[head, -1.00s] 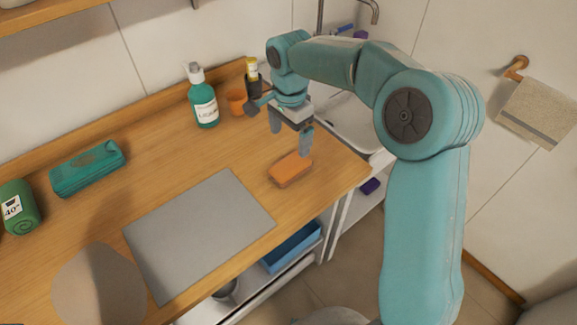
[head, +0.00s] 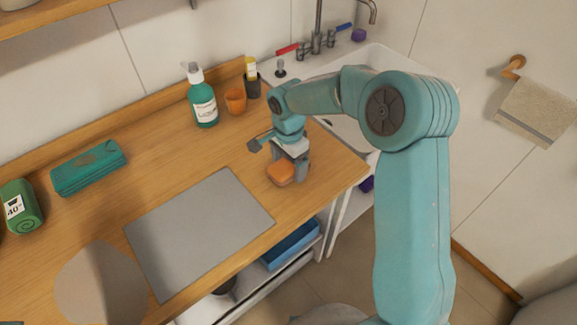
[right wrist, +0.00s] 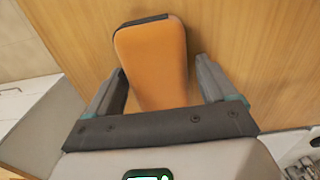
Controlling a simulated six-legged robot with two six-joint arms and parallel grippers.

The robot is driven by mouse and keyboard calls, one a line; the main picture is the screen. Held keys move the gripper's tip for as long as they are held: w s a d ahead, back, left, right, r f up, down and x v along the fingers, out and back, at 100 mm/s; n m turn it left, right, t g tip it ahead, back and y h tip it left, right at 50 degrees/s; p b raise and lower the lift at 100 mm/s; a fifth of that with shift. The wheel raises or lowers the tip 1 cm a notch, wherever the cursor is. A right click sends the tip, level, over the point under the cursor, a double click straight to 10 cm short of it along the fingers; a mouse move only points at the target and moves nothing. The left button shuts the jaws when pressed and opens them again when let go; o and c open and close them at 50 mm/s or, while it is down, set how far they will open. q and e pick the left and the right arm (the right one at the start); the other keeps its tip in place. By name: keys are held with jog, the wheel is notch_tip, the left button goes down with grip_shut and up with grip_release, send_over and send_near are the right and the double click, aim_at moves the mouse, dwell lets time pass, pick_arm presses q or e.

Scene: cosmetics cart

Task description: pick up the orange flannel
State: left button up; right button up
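The orange flannel (head: 281,173) is a small folded block lying on the wooden counter, right of the grey mat. In the right wrist view the flannel (right wrist: 153,62) lies between my two fingers, with wood showing on both sides of it. My right gripper (head: 290,172) is low over the flannel, its fingers reaching down around it. The right gripper also shows in the right wrist view (right wrist: 165,85), open, with gaps between the fingers and the flannel. My left gripper is not in view.
A grey mat (head: 200,232) lies left of the flannel. A teal case (head: 89,168) lies farther left. The sink (head: 385,75) is behind my right arm.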

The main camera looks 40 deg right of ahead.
aim_at(289, 163)
jog(key=c, duration=0.5)
jog(key=shift+s+r, duration=0.15)
jog(key=shift+s, duration=0.05)
jog(key=shift+c, duration=0.8)
jog(key=shift+w, duration=0.1)
jog(key=shift+w, duration=0.1)
jog(key=shift+r, duration=0.15)
notch_tip(289, 163, up, 20)
jog(key=shift+f, duration=0.2)
jog(key=o, duration=0.5)
jog(key=c, duration=0.4)
